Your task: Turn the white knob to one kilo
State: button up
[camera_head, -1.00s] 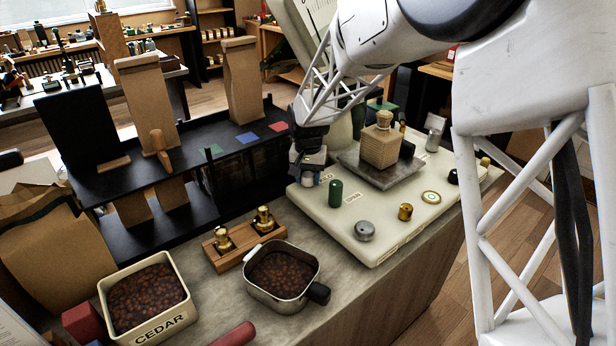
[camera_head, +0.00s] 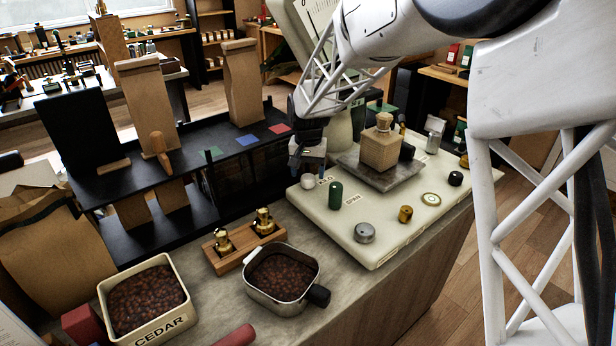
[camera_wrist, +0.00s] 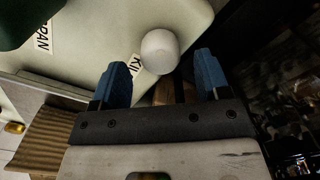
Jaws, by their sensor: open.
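The white knob (camera_head: 307,181) sits at the left corner of the pale scale base (camera_head: 375,225), beside a small label partly readable as "KILO" (camera_head: 325,181). In the wrist view the round, plain knob (camera_wrist: 159,50) lies beyond and between my two blue fingertips, with the label (camera_wrist: 136,66) just left of it. No pointer mark on the knob can be made out. My gripper (camera_wrist: 161,72) is open and empty. In the head view my gripper (camera_head: 307,164) hangs just above the knob, apart from it.
A green knob (camera_head: 336,195) stands close by, with a grey knob (camera_head: 364,232) and a brass one (camera_head: 405,214) farther right. A stone slab (camera_head: 348,160) carries a tan block (camera_head: 381,147). The black shelf (camera_head: 190,165) is close on the left.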

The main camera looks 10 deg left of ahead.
aim_at(310, 177)
jog(key=shift+r, duration=2.45)
jog(key=shift+s+d+r, duration=0.15)
jog(key=shift+d, duration=0.1)
jog(key=shift+t, duration=0.3)
jog(key=s+d+r, duration=0.1)
jog(key=s+d, duration=0.1)
jog(key=s+d+r, duration=0.2)
jog(key=d, duration=0.1)
jog(key=s+d+r, duration=0.2)
jog(key=d, duration=0.1)
jog(key=shift+s, duration=0.4)
jog(key=s+d+r, duration=0.4)
jog(key=s+d, duration=0.5)
jog(key=s, duration=0.2)
jog(key=s+d+f+t, duration=0.1)
jog(key=s+d, duration=0.4)
jog(key=s, duration=0.6)
jog(key=s+d+f+t, duration=0.1)
jog(key=s+d, duration=0.4)
jog(key=s, duration=0.6)
jog(key=shift+s+f, duration=0.3)
jog(key=shift+s, duration=0.1)
